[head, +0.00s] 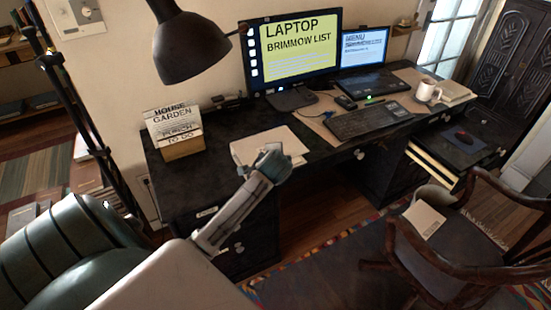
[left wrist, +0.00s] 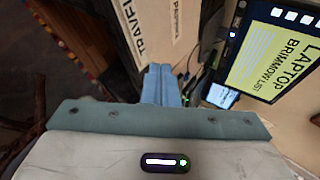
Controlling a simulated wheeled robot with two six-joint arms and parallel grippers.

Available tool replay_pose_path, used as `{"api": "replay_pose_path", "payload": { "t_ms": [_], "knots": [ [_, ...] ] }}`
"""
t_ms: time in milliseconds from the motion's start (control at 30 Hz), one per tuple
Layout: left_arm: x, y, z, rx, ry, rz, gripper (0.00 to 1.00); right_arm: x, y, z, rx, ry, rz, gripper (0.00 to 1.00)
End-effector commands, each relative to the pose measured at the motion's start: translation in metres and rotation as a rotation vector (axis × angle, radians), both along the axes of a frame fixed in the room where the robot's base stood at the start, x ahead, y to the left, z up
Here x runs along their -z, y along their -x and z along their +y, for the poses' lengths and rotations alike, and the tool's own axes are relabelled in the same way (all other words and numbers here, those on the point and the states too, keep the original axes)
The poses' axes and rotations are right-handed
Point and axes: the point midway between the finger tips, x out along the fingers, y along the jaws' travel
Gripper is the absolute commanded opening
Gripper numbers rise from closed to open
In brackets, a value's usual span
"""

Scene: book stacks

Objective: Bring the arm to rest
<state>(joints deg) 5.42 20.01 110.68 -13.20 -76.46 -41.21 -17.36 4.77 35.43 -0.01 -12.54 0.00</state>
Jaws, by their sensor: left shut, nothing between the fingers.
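My left arm reaches in from the lower left of the head view. Its gripper (head: 275,158) is over the front edge of the dark desk (head: 205,190), close to a pale folder or paper (head: 258,143) that it partly covers. In the left wrist view the grey-blue fingers (left wrist: 161,82) are together with nothing between them. Whether the gripper touches the paper cannot be told. My right gripper is in neither view.
A wooden box of cards (head: 182,152) stands at the desk's left under a dark lamp (head: 190,48). A monitor (head: 298,45), laptop (head: 363,55), keyboard (head: 368,120) and white mug (head: 427,92) are further right. A wooden chair (head: 455,235) stands in front, with a drawer open behind it.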

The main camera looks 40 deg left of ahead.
Motion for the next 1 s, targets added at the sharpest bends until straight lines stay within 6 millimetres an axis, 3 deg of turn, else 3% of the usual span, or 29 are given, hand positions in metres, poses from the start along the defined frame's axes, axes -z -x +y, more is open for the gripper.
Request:
{"api": "replay_pose_path", "payload": {
  "t_ms": [200,433,567,633,767,867,1000],
  "knots": [
    [-0.013,0.020,-0.019,0.001,0.000,-0.003,0.00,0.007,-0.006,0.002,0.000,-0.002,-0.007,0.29],
    [-0.017,0.025,-0.022,0.000,-0.001,-0.001,0.00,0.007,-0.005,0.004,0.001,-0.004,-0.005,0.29],
    [-0.014,0.024,-0.022,-0.001,0.002,0.001,0.00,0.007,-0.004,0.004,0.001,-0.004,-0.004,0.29],
    [-0.002,0.023,-0.022,-0.004,0.014,0.011,0.00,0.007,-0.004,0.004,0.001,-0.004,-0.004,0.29],
    [0.060,0.022,-0.022,-0.021,0.078,0.050,0.00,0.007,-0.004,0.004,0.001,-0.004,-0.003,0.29],
    [0.133,0.030,-0.024,-0.049,0.158,0.089,0.00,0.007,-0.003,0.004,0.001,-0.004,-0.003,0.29],
    [0.237,0.062,-0.031,-0.104,0.277,0.141,0.00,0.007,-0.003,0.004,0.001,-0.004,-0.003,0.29]
  ]
}}
